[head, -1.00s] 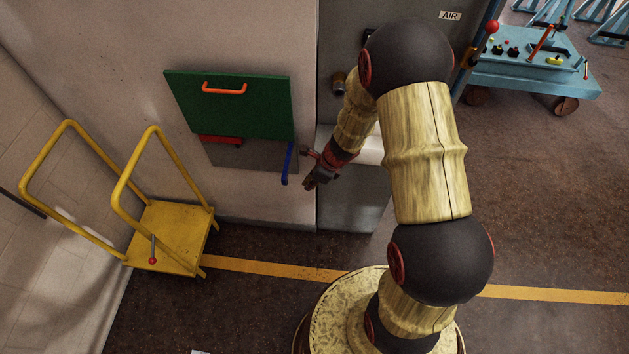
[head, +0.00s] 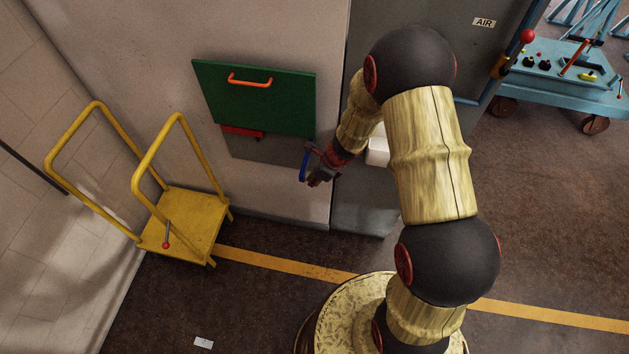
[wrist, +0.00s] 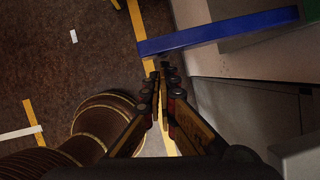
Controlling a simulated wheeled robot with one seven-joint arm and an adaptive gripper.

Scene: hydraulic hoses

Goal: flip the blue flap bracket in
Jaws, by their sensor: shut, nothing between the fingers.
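The blue flap bracket (head: 304,163) is a narrow bar at the lower right corner of the green flap (head: 262,108), sticking out from the pale cabinet wall. In the wrist view the blue bracket (wrist: 215,32) runs across the top, with its free end at the left. My gripper (head: 316,181) is shut and empty, just right of the bracket's lower end. In the wrist view the fingertips (wrist: 162,72) lie just below the bar near its free end. I cannot tell whether they touch it. The green flap is raised, with an orange handle (head: 250,80).
A red bracket (head: 240,131) sits under the flap's left side. A yellow trolley (head: 185,222) stands on the floor at left. A grey cabinet (head: 362,205) adjoins at right, behind my arm. A blue cart (head: 565,80) stands far right. Floor between trolley and my base is clear.

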